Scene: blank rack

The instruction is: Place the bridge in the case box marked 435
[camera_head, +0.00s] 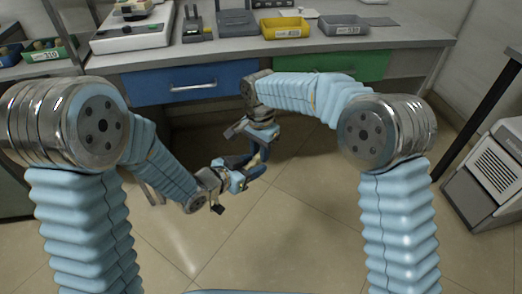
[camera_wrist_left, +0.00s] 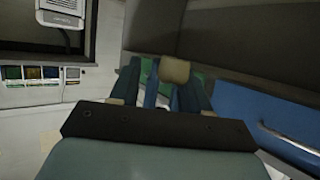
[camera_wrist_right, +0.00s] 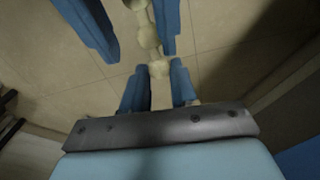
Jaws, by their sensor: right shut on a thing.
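The bridge is a cream, lumpy, tooth-like strip (camera_wrist_right: 158,68) in the right wrist view. My right gripper (camera_wrist_right: 159,84) is shut on its near end, above the floor in front of the bench. The blue fingers of my left gripper (camera_wrist_right: 130,32) stand apart on both sides of the strip's far part, with a clear gap on one side. In the left wrist view a cream end of the bridge (camera_wrist_left: 174,70) shows near the fingers. In the head view both grippers meet at the left gripper (camera_head: 240,178) and right gripper (camera_head: 262,140); the bridge is hard to make out.
On the bench (camera_head: 225,47) stand a yellow box (camera_head: 287,33) and a grey box (camera_head: 335,30), labels too small to read surely. A green box (camera_head: 40,55) stands at left. Devices fill the back left. Blue (camera_head: 160,88) and green drawers (camera_head: 365,69) lie below.

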